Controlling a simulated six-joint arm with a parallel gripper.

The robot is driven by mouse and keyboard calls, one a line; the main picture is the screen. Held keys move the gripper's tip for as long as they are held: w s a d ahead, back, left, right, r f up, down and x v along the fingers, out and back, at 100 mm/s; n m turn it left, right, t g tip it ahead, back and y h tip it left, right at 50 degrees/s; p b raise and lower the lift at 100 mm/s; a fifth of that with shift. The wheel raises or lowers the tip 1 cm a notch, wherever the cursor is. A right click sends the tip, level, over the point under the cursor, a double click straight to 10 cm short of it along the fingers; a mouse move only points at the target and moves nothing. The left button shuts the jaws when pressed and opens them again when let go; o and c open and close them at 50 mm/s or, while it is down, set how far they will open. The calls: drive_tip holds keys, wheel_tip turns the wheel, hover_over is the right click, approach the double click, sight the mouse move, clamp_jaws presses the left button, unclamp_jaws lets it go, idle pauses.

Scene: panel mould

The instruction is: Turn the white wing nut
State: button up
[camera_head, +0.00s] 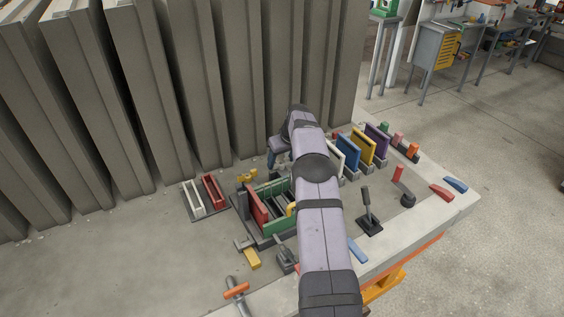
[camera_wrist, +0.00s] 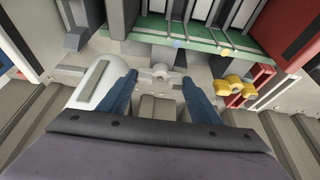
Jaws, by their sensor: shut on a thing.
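The white wing nut (camera_wrist: 160,73) is between my gripper's two blue fingers (camera_wrist: 160,80) in the wrist view, near the green mould wall (camera_wrist: 190,42). My gripper is shut on its wings. In the head view my gripper (camera_head: 273,160) is at the far side of the mould, and my arm hides the white wing nut there. A yellow wing nut (camera_wrist: 235,88) is to the right in the wrist view; yellow pieces (camera_head: 247,175) show beside the mould in the head view.
The mould has a red side panel (camera_head: 257,207) and dark bars inside. Blue (camera_head: 347,152), yellow (camera_head: 362,147) and purple (camera_head: 377,139) panels stand in a rack to the right. A black lever (camera_head: 368,215) is nearer the front. Tall concrete slabs (camera_head: 145,85) stand behind.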

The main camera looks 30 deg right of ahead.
drive_tip(key=o, duration=1.1)
drive_tip(key=shift+r, duration=0.1)
drive_tip(key=shift+b+v, duration=1.5)
drive_tip(key=shift+v, duration=2.15)
